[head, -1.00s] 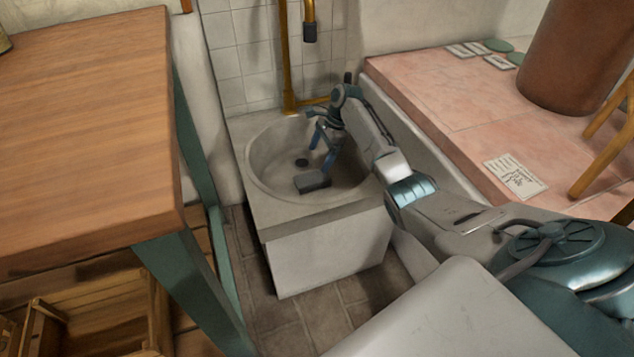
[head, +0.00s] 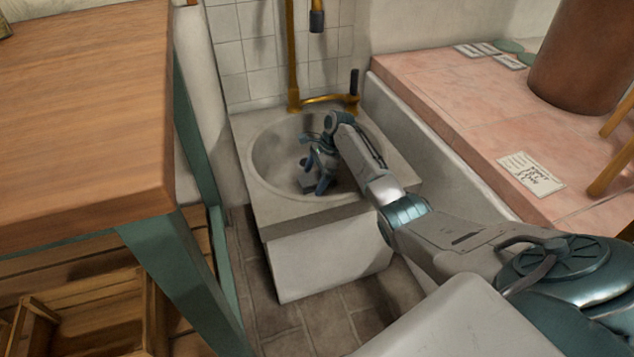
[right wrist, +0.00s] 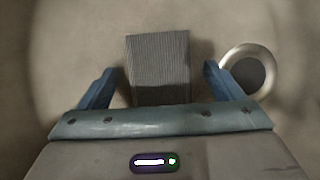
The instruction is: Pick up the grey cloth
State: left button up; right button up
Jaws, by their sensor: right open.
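The grey cloth (right wrist: 158,62) is a small, ribbed, folded block lying on the basin floor in the right wrist view. In the head view a bit of the cloth (head: 306,184) shows in the round sink (head: 265,160), mostly hidden by my gripper. My right gripper (head: 316,186) is inside the basin, pointing down over the cloth. In the right wrist view my right gripper (right wrist: 158,80) is open, with one blue finger on each side of the cloth and gaps between. My left gripper is not in view.
A dark drain with a metal ring (right wrist: 247,72) lies right of the cloth. A brass pipe and tap (head: 292,60) stand behind the sink. A wooden table (head: 90,110) is at left, a pink tiled ledge (head: 470,110) at right. The basin walls surround my gripper.

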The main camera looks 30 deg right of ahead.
dwell(0.3)
jog(key=shift+f+p, duration=0.25)
jog(key=shift+p, duration=0.25)
jog(key=shift+c, duration=0.5)
jog(key=c, duration=1)
jog(key=shift+c, duration=0.3)
